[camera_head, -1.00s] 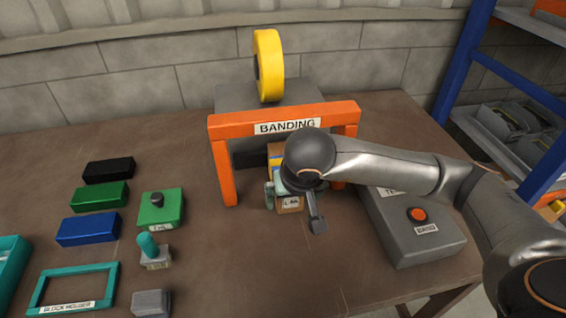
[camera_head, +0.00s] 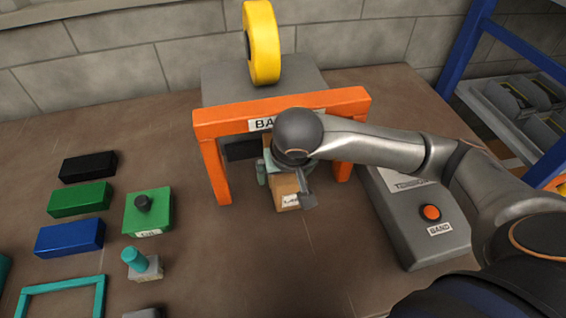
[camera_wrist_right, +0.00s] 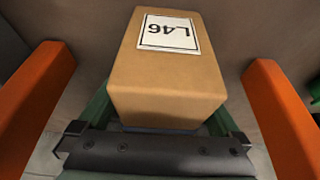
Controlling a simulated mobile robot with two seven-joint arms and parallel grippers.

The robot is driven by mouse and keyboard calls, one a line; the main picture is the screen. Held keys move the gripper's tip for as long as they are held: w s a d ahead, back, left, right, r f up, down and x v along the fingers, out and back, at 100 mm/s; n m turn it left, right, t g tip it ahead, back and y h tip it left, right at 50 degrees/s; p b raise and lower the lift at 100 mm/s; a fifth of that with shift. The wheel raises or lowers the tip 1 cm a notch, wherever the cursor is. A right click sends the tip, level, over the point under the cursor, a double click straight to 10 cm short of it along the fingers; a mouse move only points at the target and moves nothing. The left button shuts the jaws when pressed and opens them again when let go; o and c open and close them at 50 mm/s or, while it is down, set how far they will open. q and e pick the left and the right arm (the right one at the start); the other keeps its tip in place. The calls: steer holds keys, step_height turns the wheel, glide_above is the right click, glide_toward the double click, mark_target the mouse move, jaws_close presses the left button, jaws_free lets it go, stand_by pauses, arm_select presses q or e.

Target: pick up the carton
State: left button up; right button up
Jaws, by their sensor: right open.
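The carton (camera_head: 286,188) is a brown box with a white label, standing under the orange banding arch (camera_head: 208,125). In the right wrist view the carton (camera_wrist_right: 165,75) shows its label "L46" upside down. My right gripper (camera_wrist_right: 161,112) is open, with one green finger on each side of the carton's near end. Whether the fingers touch it I cannot tell. In the head view my right wrist hides part of the carton, and a teal finger shows at its left side. My left gripper is not in view.
The arch's orange legs stand left (camera_wrist_right: 30,95) and right (camera_wrist_right: 285,115) of my right gripper. A grey box with an orange button (camera_head: 430,212) sits right of the arch. Coloured blocks (camera_head: 80,198) and a green stamp-like block (camera_head: 148,212) lie left. The table's front middle is clear.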

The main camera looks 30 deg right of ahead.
steer(key=shift+s+r, duration=0.15)
steer(key=shift+c, duration=0.9)
jaws_close()
